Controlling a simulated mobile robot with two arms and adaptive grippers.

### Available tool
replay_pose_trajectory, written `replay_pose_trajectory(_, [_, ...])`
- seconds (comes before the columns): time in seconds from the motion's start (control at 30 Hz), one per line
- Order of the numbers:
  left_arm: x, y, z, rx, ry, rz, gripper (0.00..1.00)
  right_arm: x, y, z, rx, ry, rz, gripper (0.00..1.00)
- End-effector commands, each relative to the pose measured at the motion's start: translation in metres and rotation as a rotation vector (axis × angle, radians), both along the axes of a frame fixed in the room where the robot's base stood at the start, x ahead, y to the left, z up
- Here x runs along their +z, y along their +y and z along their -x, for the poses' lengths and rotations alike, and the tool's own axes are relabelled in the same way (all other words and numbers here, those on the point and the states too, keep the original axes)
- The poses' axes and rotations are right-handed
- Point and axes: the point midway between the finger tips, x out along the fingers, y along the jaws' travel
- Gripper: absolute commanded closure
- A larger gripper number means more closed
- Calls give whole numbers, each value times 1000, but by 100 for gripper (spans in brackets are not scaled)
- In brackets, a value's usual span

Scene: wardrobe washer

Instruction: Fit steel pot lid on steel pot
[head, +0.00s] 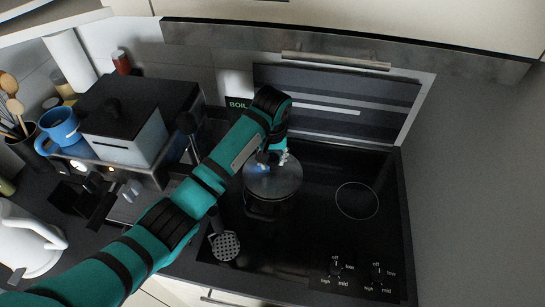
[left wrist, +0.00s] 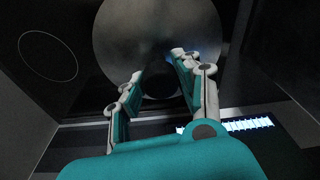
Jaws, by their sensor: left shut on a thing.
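The steel pot lid (head: 273,183) is a round grey disc over the cooktop, and it fills the upper middle of the left wrist view (left wrist: 125,38). My left gripper (head: 276,158) is above the lid, shut on its dark knob; its two fingers flank the knob in the left wrist view (left wrist: 157,70). The steel pot (head: 268,209) shows as a dark body directly below the lid, mostly hidden by it. I cannot tell whether the rim is fully seated. My right gripper is not in view.
The black cooktop (head: 325,220) has a free burner ring (head: 357,200) on the right and knobs (head: 377,274) in front. A perforated utensil (head: 225,246) lies front left. A toaster-like box (head: 125,135), blue mug (head: 60,127) and white kettle (head: 25,240) stand on the left.

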Motion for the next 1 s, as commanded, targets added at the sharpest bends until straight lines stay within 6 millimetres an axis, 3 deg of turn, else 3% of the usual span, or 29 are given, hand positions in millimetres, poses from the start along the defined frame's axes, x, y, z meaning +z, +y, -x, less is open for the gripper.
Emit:
replay_pose_trajectory(0.93, [-12,0,0,0,-1,1,100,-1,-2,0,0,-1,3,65])
replay_pose_trajectory(0.97, [-12,0,0,0,-1,1,67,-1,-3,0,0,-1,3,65])
replay_pose_trajectory(1.0, [-12,0,0,0,-1,1,61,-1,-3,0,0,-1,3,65])
